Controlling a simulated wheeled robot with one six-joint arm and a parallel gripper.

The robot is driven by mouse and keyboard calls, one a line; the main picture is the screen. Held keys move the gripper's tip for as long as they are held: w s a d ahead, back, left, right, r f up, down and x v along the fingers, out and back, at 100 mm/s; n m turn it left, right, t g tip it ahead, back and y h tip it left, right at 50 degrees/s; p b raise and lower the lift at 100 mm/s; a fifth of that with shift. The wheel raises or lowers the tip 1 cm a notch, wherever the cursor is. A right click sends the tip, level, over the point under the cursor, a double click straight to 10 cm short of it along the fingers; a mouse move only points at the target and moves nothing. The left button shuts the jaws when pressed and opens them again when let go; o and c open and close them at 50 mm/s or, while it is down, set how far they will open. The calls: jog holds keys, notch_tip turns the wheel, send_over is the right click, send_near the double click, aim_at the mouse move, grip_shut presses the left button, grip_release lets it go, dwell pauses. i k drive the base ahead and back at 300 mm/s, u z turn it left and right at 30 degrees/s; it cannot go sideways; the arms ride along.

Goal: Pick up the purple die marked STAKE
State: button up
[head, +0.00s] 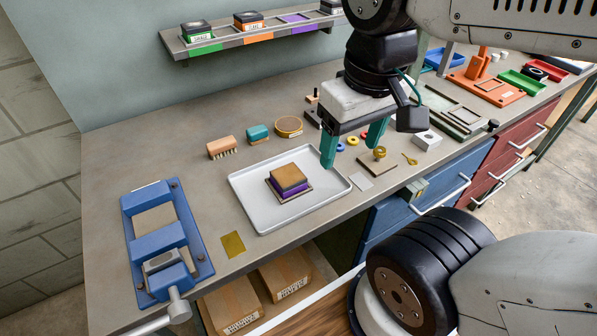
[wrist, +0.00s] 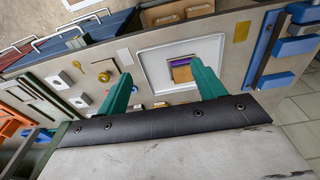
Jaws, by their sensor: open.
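A squarish block with a tan-brown top (head: 289,177) and a purple band around its lower part sits on a thin base plate in the white tray (head: 247,208). I take it as the purple die; no STAKE lettering is legible on it. It also shows in the wrist view (wrist: 181,73), beyond and partly beside the right-hand finger. My gripper (head: 352,143) has two teal fingers, spread apart and empty. It hangs above the bench, to the right of the tray and above the die's height. The fingers also show in the wrist view (wrist: 161,82).
A blue vise (head: 153,236) stands left of the tray. A brush (head: 222,147), a teal-topped block (head: 258,133) and a round tin (head: 289,126) stand behind it. Small rings and a brown plate lie to the right. A wall shelf (head: 232,42) holds other dies; its purple place is empty.

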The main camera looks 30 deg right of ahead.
aim_at(289, 178)
jog(key=z, duration=1.6)
jog(key=k, duration=1.15)
jog(key=z, duration=0.05)
